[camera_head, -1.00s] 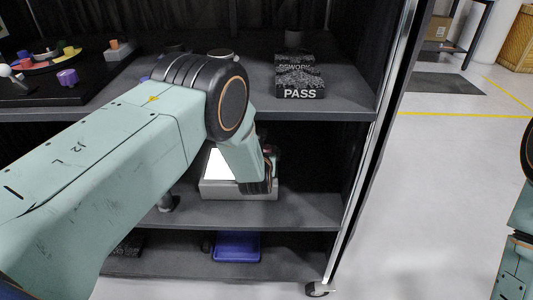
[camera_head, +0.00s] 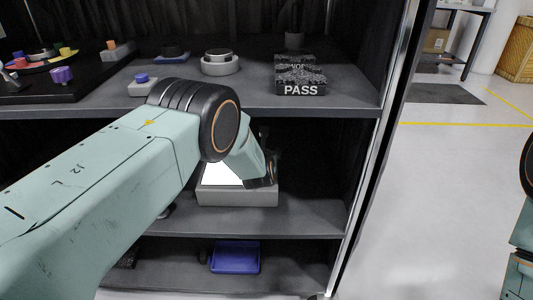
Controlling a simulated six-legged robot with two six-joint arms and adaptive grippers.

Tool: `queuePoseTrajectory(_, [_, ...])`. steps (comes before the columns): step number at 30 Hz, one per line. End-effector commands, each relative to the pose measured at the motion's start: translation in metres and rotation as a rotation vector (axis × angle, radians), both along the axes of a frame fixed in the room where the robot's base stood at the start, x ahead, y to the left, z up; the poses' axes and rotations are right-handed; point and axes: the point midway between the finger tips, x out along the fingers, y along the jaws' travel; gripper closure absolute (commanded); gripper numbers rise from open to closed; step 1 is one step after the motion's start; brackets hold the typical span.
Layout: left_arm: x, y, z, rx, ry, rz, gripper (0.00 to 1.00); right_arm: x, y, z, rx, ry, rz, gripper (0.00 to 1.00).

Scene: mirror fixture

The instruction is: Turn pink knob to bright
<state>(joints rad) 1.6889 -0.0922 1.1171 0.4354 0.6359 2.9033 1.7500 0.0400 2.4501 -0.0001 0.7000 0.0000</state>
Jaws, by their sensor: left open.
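A light grey box (camera_head: 237,197) with a bright white top panel (camera_head: 221,175) sits on the middle shelf. My left arm reaches in from the left, and my left gripper (camera_head: 262,181) points down over the right part of this box. The gripper is open; its dark fingers are partly hidden by my own wrist, and I cannot tell whether they touch anything. No pink knob can be made out on the box; the gripper covers that side. Of my right arm only a part shows at the right edge, without its gripper.
A blue bin (camera_head: 235,257) is on the bottom shelf. A metal post (camera_head: 385,130) stands right of the shelves.

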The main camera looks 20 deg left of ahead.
Motion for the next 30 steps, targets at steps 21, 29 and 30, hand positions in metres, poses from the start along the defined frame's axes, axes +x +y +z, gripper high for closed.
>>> queuePoseTrajectory(21, [-0.0002, -0.0001, 0.0001, 0.0, 0.0, 0.0, 1.0, 0.0001, 0.0, 0.0001, 0.0, 0.0, 0.0, 1.0])
queuePoseTrajectory(29, [0.0, -0.001, -0.0001, 0.001, -0.001, 0.02, 1.0, 0.0001, 0.0, -0.002, 0.0, 0.0, 0.0, 1.0])
queuePoseTrajectory(30, [0.0001, -0.0012, -0.0002, 0.0, -0.001, 0.03, 1.0, 0.0001, 0.0, -0.0029, 0.0, 0.0, 0.0, 1.0])
